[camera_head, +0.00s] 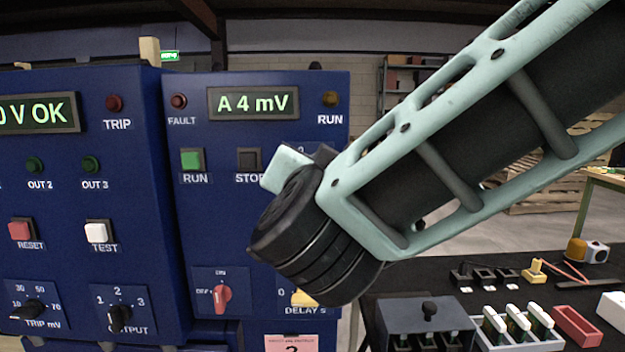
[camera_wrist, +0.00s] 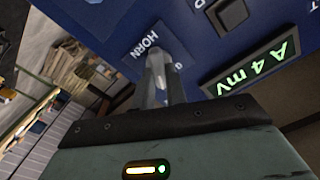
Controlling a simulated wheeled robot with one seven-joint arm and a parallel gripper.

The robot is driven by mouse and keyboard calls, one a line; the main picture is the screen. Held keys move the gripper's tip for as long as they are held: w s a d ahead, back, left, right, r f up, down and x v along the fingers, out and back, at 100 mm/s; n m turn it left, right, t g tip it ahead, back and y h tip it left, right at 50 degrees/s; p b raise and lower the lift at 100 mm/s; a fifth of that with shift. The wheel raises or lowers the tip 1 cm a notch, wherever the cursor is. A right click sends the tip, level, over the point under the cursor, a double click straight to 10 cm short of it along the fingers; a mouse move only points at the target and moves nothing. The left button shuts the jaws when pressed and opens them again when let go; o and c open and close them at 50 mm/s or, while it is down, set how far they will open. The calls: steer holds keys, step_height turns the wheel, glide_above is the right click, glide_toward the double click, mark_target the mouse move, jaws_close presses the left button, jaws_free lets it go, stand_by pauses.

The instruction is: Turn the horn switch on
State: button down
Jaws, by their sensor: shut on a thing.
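The blue control box (camera_head: 260,95) with the "A 4 mV" display stands in the middle of the head view. In the wrist view its face (camera_wrist: 110,25) is tilted, with the HORN label (camera_wrist: 146,43) and a "0" mark beside my fingers. My gripper (camera_wrist: 157,70) is shut on the horn switch at that label. The fingers cover most of the switch, so its position cannot be read. In the head view my arm hides the switch and the fingertips.
The red OFF/ON knob (camera_head: 222,297) and the yellow DELAY knob (camera_head: 303,298) are below my wrist. The green RUN button (camera_head: 192,159) and the STOP button (camera_head: 249,158) are close to its left. A dark table (camera_head: 460,308) with small parts is at the right.

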stand_by(0.5)
steer(key=c, duration=1.4)
jaws_free()
steer(key=shift+c, duration=0.2)
steer(key=shift+s, duration=0.1)
